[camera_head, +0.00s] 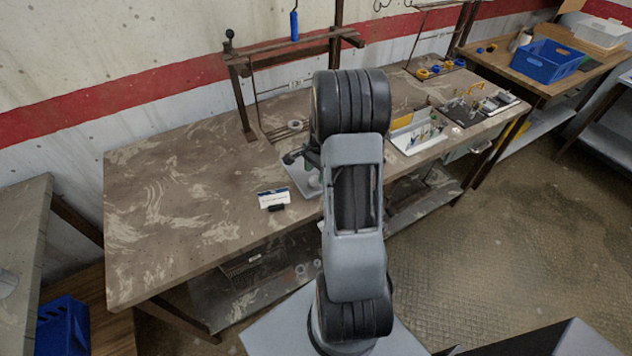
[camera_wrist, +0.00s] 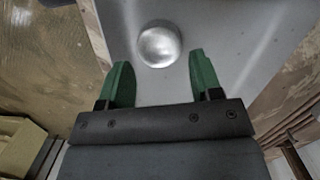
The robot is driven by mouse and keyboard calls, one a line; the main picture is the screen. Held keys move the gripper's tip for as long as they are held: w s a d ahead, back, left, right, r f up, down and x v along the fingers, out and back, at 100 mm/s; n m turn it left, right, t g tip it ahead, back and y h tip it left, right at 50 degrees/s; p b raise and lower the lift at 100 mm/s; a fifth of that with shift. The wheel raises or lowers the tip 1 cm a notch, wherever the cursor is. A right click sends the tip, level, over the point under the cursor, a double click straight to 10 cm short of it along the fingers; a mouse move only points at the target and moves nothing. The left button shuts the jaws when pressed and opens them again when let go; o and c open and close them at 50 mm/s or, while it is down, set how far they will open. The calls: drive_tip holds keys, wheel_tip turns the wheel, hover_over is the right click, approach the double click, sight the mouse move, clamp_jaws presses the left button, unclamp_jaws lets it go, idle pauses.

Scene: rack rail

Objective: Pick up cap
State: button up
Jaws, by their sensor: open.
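In the wrist view a round, shiny, silvery dome, which looks like the cap (camera_wrist: 159,46), lies on a pale grey plate (camera_wrist: 235,25). My gripper (camera_wrist: 161,78) is open, with its two green fingers apart and nothing between them. The cap shows just beyond the fingertips, roughly centred between their lines; the height gap is hard to tell. In the head view my gripper (camera_head: 299,157) is over the plate (camera_head: 297,178) near the workbench's front edge. My arm hides much of that plate, and the cap is not clear there.
The brown workbench (camera_head: 150,225) is bare on its left half. A small sign (camera_head: 273,198) stands left of the plate. A metal frame (camera_head: 245,100) with a hanging blue tool (camera_head: 294,24) rises behind. A white tray (camera_head: 418,141) with small parts lies to the right.

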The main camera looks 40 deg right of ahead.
sight(316, 180)
drive_tip(key=shift+a+f+p, duration=0.15)
drive_tip(key=shift+f, duration=0.85)
drive_tip(key=shift+a+f+p, duration=0.15)
drive_tip(key=shift+f, duration=0.8)
drive_tip(key=c, duration=0.6)
drive_tip(key=shift+o, duration=0.2)
drive_tip(key=shift+r, duration=0.1)
